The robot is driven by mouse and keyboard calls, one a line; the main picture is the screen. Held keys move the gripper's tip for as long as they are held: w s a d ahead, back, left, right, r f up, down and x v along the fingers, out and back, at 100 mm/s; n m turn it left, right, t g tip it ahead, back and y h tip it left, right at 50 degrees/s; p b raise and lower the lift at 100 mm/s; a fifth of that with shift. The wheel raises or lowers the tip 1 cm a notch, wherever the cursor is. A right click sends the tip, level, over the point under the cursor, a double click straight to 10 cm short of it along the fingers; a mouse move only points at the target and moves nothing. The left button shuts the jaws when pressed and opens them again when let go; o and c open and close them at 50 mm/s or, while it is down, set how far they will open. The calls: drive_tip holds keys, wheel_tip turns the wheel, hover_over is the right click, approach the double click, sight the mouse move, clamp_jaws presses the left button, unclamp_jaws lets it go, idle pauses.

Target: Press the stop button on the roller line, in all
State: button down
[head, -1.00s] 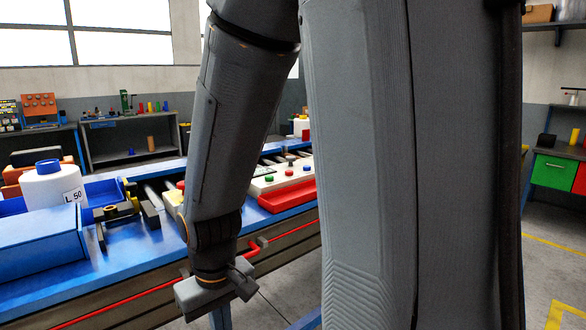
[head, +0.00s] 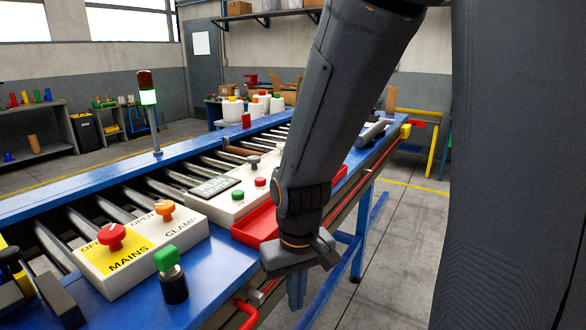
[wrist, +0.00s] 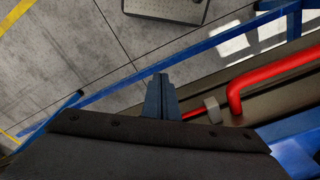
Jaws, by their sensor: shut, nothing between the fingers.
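The roller line (head: 60,212) runs from the lower left to the back on a blue frame. A nearer white and yellow box has a red mushroom knob (head: 111,237) on a part marked MAINS and an orange knob (head: 165,209) marked CLAMP. My gripper (head: 297,290) is shut and empty, pointing down in front of the line's edge, apart from every button. In the wrist view its fingers (wrist: 160,95) are together over the floor.
A red tray (head: 258,226) sits before the panel. A green-capped dark bottle-like piece (head: 172,280) stands at the near edge. A bent red rail (wrist: 236,92) runs along the frame's side near my gripper. A signal lamp (head: 148,97) stands behind. Floor to the right is clear.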

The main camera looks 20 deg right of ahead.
drive_tip(key=shift+w+d, duration=0.25)
drive_tip(key=shift+w, duration=0.15)
wheel_tip(320, 180, up, 13)
drive_tip(key=w+t+p, duration=0.2)
drive_tip(key=p, duration=0.9)
drive_tip(key=w+d+r+t+y, duration=0.1)
drive_tip(key=w+r+t+y, duration=0.1)
drive_tip(key=w+r, duration=0.5)
drive_tip(key=w+r+t+y, duration=0.2)
drive_tip(key=w+r+y, duration=0.2)
drive_tip(key=w+r, duration=0.4)
drive_tip(key=w, duration=0.7)
drive_tip(key=shift+d+m, duration=0.35)
drive_tip(key=shift+m, duration=0.05)
